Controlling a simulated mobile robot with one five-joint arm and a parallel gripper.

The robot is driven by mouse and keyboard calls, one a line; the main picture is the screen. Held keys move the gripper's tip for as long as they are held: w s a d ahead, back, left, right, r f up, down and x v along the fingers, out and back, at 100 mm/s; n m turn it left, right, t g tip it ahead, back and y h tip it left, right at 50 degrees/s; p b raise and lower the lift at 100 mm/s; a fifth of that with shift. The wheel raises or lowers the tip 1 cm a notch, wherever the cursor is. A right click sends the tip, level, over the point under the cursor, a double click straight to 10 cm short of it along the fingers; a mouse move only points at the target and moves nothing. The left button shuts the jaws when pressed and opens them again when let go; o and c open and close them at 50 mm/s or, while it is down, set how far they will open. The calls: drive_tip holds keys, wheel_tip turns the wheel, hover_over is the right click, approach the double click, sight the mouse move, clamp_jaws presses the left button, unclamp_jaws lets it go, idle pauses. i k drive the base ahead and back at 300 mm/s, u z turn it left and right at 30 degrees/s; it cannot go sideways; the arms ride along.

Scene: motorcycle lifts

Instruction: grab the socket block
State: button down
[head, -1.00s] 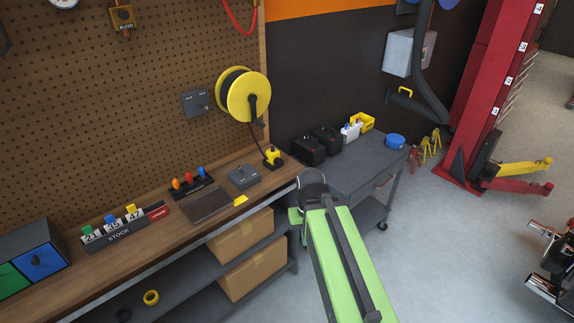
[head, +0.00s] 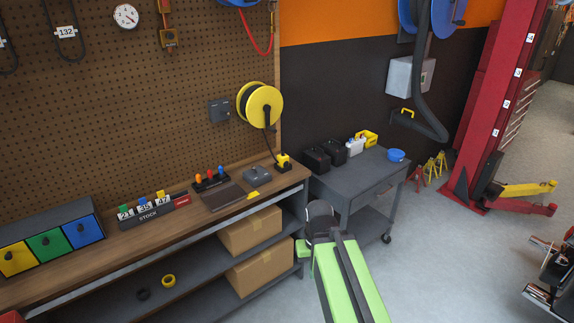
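A small yellow block (head: 283,160) stands on a dark base at the right end of the wooden workbench (head: 225,204). A black cable runs from it up to the yellow reel (head: 262,106) on the pegboard. It looks like the socket block, though no label shows. My green arm reaches up from the bottom of the head view, and its dark joint is in front of the bench's right end, below and right of the block and apart from it in the picture. My gripper's fingers do not show.
A grey box (head: 257,173) and a row of coloured-handled tools (head: 210,180) are left of the block. A grey cart (head: 361,172) with black cases and a blue bowl (head: 396,155) stands right of the bench. Floor at lower right is open before the red lift post (head: 500,110).

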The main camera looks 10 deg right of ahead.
sight(285, 160)
drive_tip(key=u, duration=0.1)
drive_tip(key=i, duration=0.9)
drive_tip(key=u, duration=4.35)
drive_tip(key=i, duration=0.1)
drive_tip(key=z, duration=2.45)
drive_tip(key=k, duration=1.05)
drive_tip(key=z, duration=1)
drive_tip(key=i, duration=1)
drive_tip(key=u, duration=0.15)
